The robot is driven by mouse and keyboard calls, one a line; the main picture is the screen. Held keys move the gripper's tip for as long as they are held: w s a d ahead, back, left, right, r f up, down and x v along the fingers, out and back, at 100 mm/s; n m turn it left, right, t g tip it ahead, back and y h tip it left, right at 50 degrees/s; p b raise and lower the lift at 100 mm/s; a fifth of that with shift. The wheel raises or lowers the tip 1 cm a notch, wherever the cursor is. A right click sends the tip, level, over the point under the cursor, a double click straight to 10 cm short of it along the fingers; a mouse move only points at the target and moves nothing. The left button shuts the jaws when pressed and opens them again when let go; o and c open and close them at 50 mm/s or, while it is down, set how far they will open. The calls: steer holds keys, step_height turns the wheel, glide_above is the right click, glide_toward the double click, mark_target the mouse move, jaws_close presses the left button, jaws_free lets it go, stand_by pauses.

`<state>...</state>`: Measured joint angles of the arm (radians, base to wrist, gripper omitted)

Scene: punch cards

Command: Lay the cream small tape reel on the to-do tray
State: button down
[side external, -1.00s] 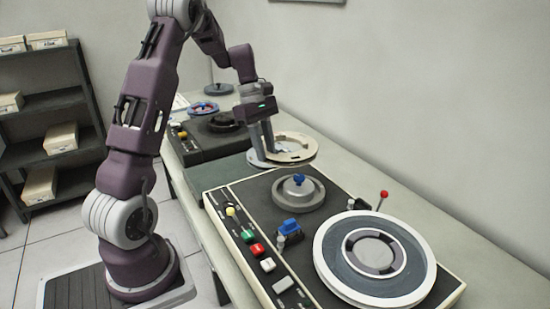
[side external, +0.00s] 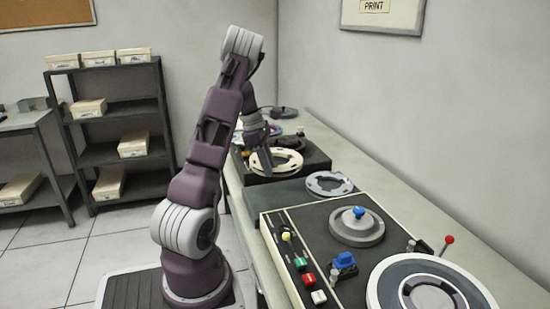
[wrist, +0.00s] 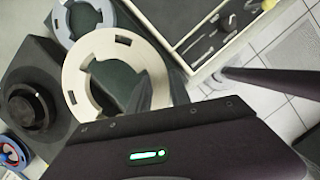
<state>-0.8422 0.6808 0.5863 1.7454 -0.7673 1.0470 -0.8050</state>
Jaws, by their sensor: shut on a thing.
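My gripper (side external: 267,164) is shut on the rim of the cream small tape reel (side external: 286,168), a flat ring with slots. In the wrist view the reel (wrist: 84,62) is held at its near edge by the dark fingers (wrist: 160,90). In the side view the reel is in front of the far dark deck, over or near the left end of a dark green flat surface (side external: 289,194), which may be the to-do tray; no label is readable. Dark green shows through the reel's hole. I cannot tell whether the reel touches anything below.
A grey-blue reel (side external: 328,184) lies beside the cream one, on or over the green surface. The near console (side external: 290,228) has knobs, a blue-topped hub (side external: 358,213) and a large reel. The far deck (side external: 315,155) carries a dark hub (wrist: 30,103). A blue-red reel (wrist: 12,152) lies beyond.

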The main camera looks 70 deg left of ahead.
step_height(320, 180, down, 11)
steer(key=shift+r, duration=0.1)
stand_by(0.4)
steer(key=shift+f, duration=1.3)
stand_by(1.3)
steer(key=c, duration=1.2)
jaws_free()
steer(key=shift+c, duration=1.4)
steer(key=shift+r, duration=4.5)
steer(key=shift+w+d, duration=0.1)
